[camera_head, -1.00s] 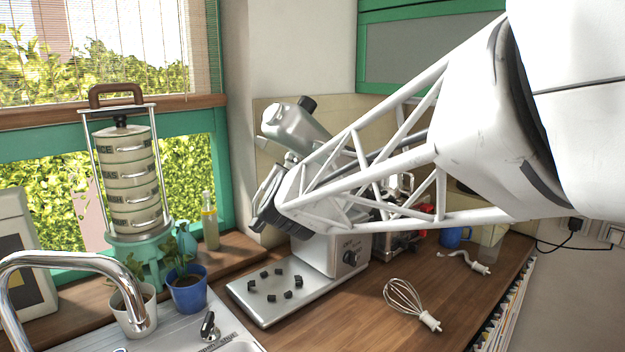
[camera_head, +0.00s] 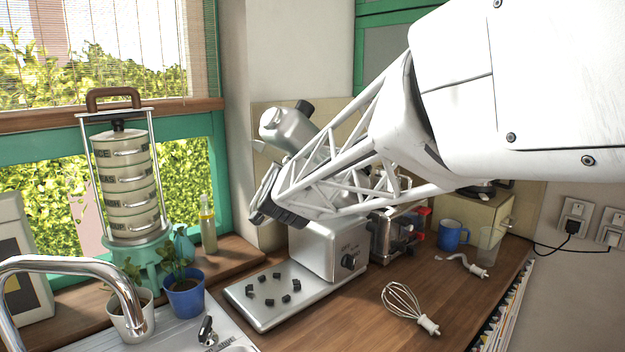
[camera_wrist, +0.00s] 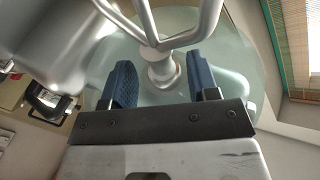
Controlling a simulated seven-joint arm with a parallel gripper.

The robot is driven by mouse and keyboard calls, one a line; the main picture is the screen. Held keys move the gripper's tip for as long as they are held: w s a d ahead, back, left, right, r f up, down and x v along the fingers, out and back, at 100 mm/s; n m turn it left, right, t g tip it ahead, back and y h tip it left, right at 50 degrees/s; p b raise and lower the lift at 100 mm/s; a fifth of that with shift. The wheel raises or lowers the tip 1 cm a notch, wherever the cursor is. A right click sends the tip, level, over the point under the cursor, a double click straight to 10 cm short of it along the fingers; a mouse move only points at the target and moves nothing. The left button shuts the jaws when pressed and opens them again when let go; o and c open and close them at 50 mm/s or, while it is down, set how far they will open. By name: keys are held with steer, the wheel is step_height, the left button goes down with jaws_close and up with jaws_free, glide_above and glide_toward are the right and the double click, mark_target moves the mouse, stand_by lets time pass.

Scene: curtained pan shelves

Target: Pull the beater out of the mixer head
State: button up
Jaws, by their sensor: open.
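The mixer (camera_head: 325,250) stands on the counter with its silver head (camera_head: 290,128) tilted up. In the wrist view the grey mixer head (camera_wrist: 60,35) fills the upper left. The beater (camera_wrist: 150,18) shows there as curved metal bars meeting at a pale collar (camera_wrist: 160,70). My gripper (camera_wrist: 161,76) is open, with one blue finger on each side of the collar. Gaps show between the fingers and the collar. In the head view my gripper (camera_head: 264,203) is a dark shape in front of the mixer head, and the beater is largely hidden behind my arm.
A whisk (camera_head: 408,306) and a dough hook (camera_head: 468,264) lie on the wooden counter. A toaster (camera_head: 392,236) and a blue mug (camera_head: 452,235) stand right of the mixer. Potted plants (camera_head: 184,292), a tap (camera_head: 75,262) and a tiered tin stack (camera_head: 124,180) are on the left.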

steer(key=shift+w+a+f, duration=0.1)
steer(key=shift+w+a, duration=0.05)
steer(key=shift+w, duration=0.55)
steer(key=shift+w+a, duration=0.1)
steer(key=shift+w, duration=0.6)
jaws_close()
